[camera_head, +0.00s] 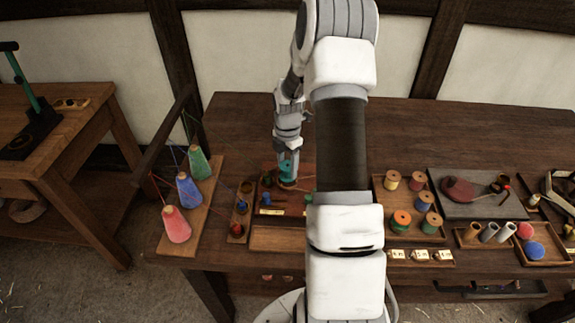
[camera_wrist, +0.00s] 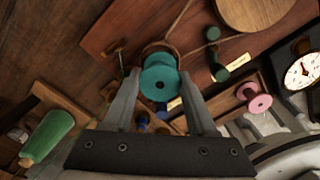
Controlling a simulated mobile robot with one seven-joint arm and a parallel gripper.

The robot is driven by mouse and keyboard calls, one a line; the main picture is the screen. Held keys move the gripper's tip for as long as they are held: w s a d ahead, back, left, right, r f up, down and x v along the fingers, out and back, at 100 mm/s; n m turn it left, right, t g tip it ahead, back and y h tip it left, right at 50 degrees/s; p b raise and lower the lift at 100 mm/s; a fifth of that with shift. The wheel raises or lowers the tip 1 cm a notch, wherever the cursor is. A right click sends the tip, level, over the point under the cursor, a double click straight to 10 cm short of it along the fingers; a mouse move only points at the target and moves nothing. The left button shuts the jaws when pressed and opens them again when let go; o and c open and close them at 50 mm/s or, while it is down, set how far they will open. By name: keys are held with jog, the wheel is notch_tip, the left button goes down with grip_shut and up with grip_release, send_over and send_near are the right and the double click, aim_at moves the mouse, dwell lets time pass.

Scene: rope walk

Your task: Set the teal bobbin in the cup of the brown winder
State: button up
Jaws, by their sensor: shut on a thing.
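The teal bobbin (camera_wrist: 160,82) is between the two fingers of my gripper (camera_wrist: 160,73), which is shut on it. It also shows in the head view (camera_head: 286,169) at the end of my arm, over the wooden winder board. A round brown cup-like rim (camera_wrist: 152,48) shows just behind the bobbin in the wrist view and is mostly hidden by it. I take this to be the brown winder's cup. The bobbin looks lined up with it, but I cannot tell whether it is seated inside or held above.
Cones of red, blue and green thread (camera_head: 189,189) stand at the left. A tray of thread spools (camera_head: 402,220) lies to the right, past my arm.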

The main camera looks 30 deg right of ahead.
jog(key=shift+f, duration=0.15)
jog(key=shift+f+b, duration=0.6)
jog(key=shift+f, duration=0.15)
jog(key=shift+f, duration=0.15)
dwell(0.4)
jog(key=o, duration=1.2)
notch_tip(320, 180, up, 8)
jog(key=p, duration=0.5)
jog(key=shift+p, duration=0.35)
